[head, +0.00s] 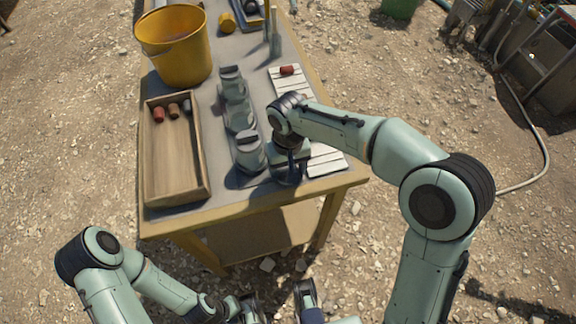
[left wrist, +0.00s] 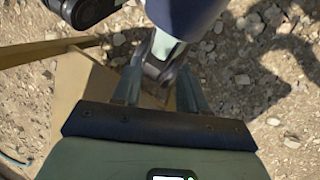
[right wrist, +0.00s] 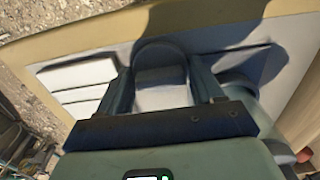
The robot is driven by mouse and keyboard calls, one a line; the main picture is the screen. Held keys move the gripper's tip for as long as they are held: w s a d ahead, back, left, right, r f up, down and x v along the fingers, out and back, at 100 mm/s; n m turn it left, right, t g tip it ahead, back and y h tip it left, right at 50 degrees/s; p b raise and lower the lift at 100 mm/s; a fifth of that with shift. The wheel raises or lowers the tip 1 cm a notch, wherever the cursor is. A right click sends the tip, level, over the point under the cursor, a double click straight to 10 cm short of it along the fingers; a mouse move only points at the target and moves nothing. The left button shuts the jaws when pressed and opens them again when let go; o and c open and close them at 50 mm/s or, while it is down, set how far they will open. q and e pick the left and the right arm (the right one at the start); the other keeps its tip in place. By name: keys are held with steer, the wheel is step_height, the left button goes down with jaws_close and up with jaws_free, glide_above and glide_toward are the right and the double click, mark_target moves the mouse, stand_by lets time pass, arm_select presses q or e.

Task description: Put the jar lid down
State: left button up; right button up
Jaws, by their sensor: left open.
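My right gripper (head: 288,176) is low over the front right part of the table, beside the nearest grey jar (head: 250,152). In the right wrist view its fingers (right wrist: 162,85) sit on both sides of the pale block-like handle of a grey round jar lid (right wrist: 160,52), and appear shut on it. The arm hides the lid in the head view, and I cannot tell whether it touches the tabletop. My left gripper (head: 279,300) is open and empty in front of the table; its fingers also show in the left wrist view (left wrist: 160,85).
More grey jars stand in a row behind the nearest one. White slatted boards (head: 326,161) lie at the right, a red cylinder (head: 287,70) on the far one. A wooden tray (head: 176,172) with small cylinders and a yellow bucket (head: 176,50) are at the left. The table's front edge (head: 225,218) is close.

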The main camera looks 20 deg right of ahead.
steer(key=o, duration=0.4)
steer(key=shift+c, duration=0.2)
steer(key=shift+r, duration=0.1)
steer(key=shift+r, duration=0.35)
step_height(320, 180, up, 12)
steer(key=p, duration=0.3)
steer(key=shift+r, duration=0.15)
